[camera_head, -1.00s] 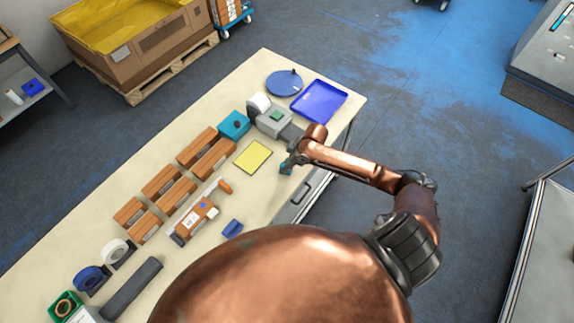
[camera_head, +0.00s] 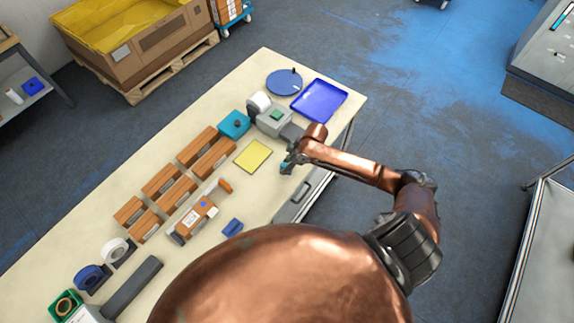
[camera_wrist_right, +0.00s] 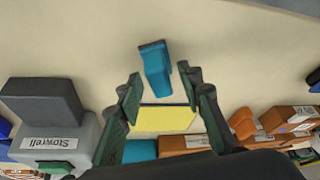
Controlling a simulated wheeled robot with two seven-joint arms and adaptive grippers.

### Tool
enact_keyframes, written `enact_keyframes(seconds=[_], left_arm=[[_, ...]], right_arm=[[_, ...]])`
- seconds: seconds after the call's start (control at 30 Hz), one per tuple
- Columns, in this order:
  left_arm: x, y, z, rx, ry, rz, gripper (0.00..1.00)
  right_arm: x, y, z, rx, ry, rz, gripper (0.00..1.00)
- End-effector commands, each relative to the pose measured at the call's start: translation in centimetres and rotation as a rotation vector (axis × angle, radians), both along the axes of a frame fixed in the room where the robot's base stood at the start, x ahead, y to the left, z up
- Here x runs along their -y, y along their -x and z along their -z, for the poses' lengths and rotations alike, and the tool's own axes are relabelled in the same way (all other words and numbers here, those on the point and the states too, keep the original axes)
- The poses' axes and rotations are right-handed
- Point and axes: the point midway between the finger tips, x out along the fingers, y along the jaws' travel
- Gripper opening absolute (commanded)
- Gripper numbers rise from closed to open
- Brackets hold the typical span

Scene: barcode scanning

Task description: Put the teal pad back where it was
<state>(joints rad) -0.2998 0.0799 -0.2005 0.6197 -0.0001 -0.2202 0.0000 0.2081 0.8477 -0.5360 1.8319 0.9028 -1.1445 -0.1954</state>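A small teal block with a dark edge, which looks like the teal pad (camera_wrist_right: 157,72), is on the cream table in the right wrist view. It lies between and just beyond the fingertips of my right gripper (camera_wrist_right: 160,85). The fingers are spread, with a gap on each side of the block. In the head view my right gripper (camera_head: 289,162) is low over the table's right edge, and only a bit of the teal block (camera_head: 284,169) shows beside it. My left gripper is not in view.
A yellow card (camera_head: 253,156) lies left of the gripper. Behind are a teal box (camera_head: 235,124), a grey printer (camera_head: 273,119), a blue tray (camera_head: 319,101) and a blue disc (camera_head: 284,82). Brown boxes (camera_head: 169,187) line the left. Bare tabletop surrounds the teal block.

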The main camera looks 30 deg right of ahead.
Motion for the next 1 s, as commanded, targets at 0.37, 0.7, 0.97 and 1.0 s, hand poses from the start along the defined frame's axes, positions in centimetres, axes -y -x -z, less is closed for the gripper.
enact_keyframes(seconds=[0.37,0.7,0.97,1.0], left_arm=[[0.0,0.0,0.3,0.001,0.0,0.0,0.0],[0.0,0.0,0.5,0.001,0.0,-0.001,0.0],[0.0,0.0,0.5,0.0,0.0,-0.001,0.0],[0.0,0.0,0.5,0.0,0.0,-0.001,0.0]], right_arm=[[2.1,1.9,-6.3,0.001,0.004,-0.001,0.34],[3.2,3.1,-10.6,0.0,0.0,0.0,0.34],[3.3,3.2,-11.0,0.0,0.0,0.001,0.34],[3.3,3.2,-11.0,0.0,0.0,0.001,0.34]])
